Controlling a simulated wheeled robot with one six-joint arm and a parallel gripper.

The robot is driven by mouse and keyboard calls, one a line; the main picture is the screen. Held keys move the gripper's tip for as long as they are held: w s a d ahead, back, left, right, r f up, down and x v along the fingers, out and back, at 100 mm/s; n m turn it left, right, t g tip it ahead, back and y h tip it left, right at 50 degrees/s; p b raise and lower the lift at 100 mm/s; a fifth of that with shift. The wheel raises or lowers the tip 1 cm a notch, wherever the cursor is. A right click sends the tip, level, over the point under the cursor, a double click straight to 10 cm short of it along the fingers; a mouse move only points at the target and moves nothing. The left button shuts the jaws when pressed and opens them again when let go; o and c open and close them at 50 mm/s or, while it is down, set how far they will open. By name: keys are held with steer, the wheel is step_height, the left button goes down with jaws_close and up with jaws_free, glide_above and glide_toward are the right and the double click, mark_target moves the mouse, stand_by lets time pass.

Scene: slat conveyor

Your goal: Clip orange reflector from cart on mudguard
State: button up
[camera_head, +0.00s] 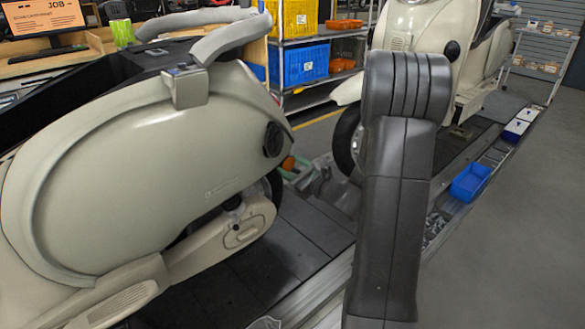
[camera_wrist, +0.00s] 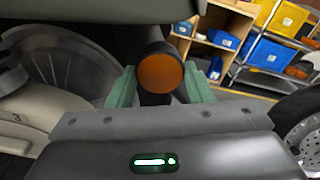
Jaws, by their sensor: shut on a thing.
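The round orange reflector (camera_wrist: 160,73) sits between the green fingertips of my gripper (camera_wrist: 155,90) in the wrist view, and my gripper is shut on it. A dark part that looks like the mudguard (camera_wrist: 152,48) is right behind the reflector; I cannot tell whether they touch. The mudguard is mostly hidden by the scooter body there. The cart cannot be made out.
A second cream scooter (camera_head: 415,35) stands further along the slat conveyor (camera_head: 320,225). A shelf rack with a yellow crate (camera_head: 298,18) and a blue crate (camera_head: 300,63) is behind. A blue bin (camera_head: 471,182) lies along the conveyor edge. Grey floor at right is clear.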

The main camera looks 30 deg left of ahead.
steer(key=shift+a, duration=0.1)
steer(key=o, duration=1)
steer(key=v, duration=1.4)
steer(key=shift+a, duration=0.1)
steer(key=x, duration=1.4)
steer(key=shift+d, duration=0.2)
